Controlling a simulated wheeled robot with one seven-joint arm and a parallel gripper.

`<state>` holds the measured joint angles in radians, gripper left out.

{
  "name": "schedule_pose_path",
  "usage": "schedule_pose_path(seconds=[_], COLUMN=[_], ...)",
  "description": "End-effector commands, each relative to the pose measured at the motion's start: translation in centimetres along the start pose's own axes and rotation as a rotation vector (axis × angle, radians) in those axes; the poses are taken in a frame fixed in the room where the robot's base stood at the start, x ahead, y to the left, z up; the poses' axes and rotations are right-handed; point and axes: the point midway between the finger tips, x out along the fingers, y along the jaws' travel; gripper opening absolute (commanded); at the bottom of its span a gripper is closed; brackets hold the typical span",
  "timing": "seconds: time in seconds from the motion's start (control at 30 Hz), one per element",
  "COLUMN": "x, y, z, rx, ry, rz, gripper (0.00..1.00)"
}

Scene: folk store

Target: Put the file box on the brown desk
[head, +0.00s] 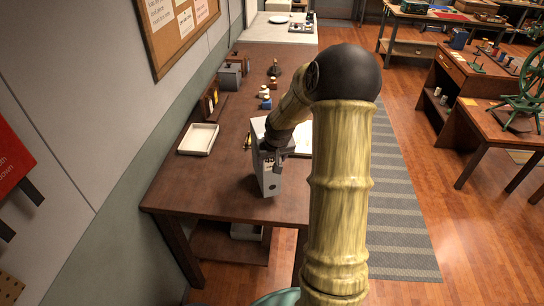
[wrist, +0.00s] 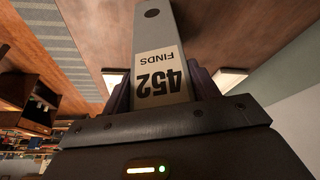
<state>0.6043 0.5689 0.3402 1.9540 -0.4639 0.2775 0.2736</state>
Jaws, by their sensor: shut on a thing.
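The file box (head: 268,172) is grey and upright at the near part of the brown desk (head: 220,185). In the wrist view the file box (wrist: 158,35) shows a pale label reading "452 FINDS". My gripper (head: 272,148) is shut on the file box, with a dark finger on each side of it in the wrist view (wrist: 160,90). The box's lower end is at or just above the desk top; I cannot tell whether it touches. My arm hides part of the desk's right side.
A white tray (head: 198,139) lies on the desk left of the box. Small blue and tan items (head: 265,102) and a grey box (head: 230,76) stand farther back. A pale sheet (head: 303,138) lies right of the box. The desk's near left corner is clear.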

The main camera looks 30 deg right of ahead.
Motion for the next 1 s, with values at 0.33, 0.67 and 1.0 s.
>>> schedule_pose_path(seconds=[0.33,0.67,1.0], x=[3.1,3.3,3.3], y=[-0.1,0.2,0.0], z=[1.2,1.5,1.4], rx=[-0.002,0.004,0.001], ry=[0.003,-0.003,-0.003], rz=[-0.001,0.001,0.0], gripper=[0.0,0.66,0.82])
